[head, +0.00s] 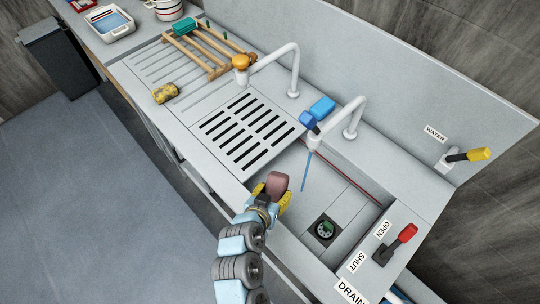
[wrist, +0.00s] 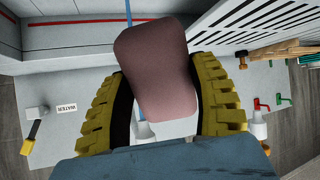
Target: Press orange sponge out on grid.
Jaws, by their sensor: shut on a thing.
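My gripper (head: 270,192) is shut on a dull reddish-brown block (head: 278,184), likely the sponge, though it does not look clearly orange. In the wrist view the block (wrist: 158,68) sits between the two yellow ribbed fingers of the gripper (wrist: 165,95), slightly tilted. It is held above the front part of the sink basin (head: 345,195), beside a thin blue stream of water (head: 307,170) in the head view. The white slotted grid (head: 246,131) lies left of and behind the gripper, bare; part of it shows at the wrist view's top right (wrist: 215,22).
A blue-headed tap (head: 309,122) and an orange-headed tap (head: 240,62) overhang the counter. A wooden rack (head: 205,52) stands further back. A red drain lever (head: 406,233) is at right.

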